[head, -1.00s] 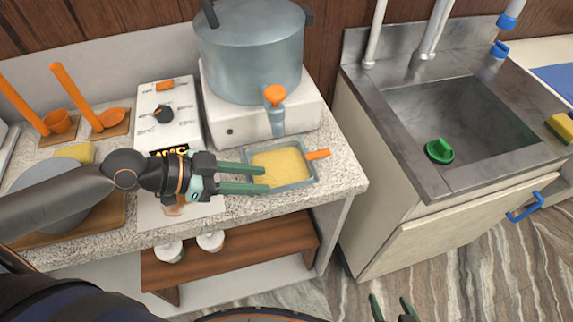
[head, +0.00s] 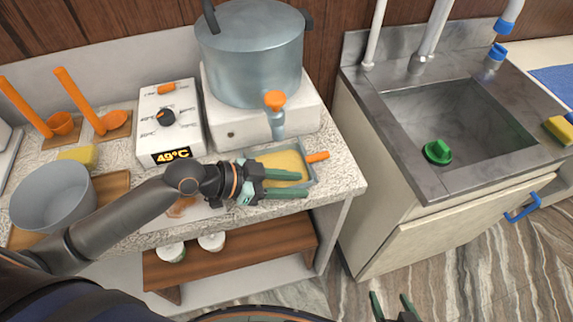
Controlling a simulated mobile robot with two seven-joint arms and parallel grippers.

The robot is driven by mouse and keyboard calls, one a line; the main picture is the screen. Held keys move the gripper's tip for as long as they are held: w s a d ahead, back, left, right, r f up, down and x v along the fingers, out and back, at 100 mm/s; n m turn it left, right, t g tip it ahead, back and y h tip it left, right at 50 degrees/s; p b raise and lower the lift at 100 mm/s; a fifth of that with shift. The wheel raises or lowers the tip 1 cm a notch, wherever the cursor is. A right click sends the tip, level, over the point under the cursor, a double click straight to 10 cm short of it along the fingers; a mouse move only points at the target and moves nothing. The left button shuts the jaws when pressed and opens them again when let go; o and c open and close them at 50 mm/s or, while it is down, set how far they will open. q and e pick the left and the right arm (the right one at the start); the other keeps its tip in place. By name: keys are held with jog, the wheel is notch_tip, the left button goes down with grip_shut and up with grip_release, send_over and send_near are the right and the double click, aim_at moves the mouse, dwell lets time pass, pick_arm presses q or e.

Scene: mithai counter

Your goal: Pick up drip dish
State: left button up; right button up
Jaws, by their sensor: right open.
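The drip dish (head: 310,173) is a shallow grey rectangular tray with yellow contents and an orange tab handle (head: 317,157) on its right side. It sits on the counter below the pot's tap. My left gripper (head: 304,184) reaches over it from the left with its green fingers apart. One finger lies across the yellow contents and the other runs along the dish's front edge. I cannot tell whether they touch the dish, whose left and front parts are partly hidden. My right gripper (head: 392,308) is open at the bottom edge, far from the dish.
A large lidded pot (head: 250,55) with an orange-topped tap (head: 275,110) stands on a white base (head: 235,130) behind the dish. A control box (head: 170,125) reads 49°C. A grey bowl (head: 45,195) is at left. The counter ends right of the dish, before the sink (head: 460,120).

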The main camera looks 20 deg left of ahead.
pick_arm(q)
jog(key=shift+w+d+f, duration=0.1)
jog(key=shift+d, duration=0.05)
jog(key=shift+c, duration=0.3)
grip_shut()
dwell(1.1)
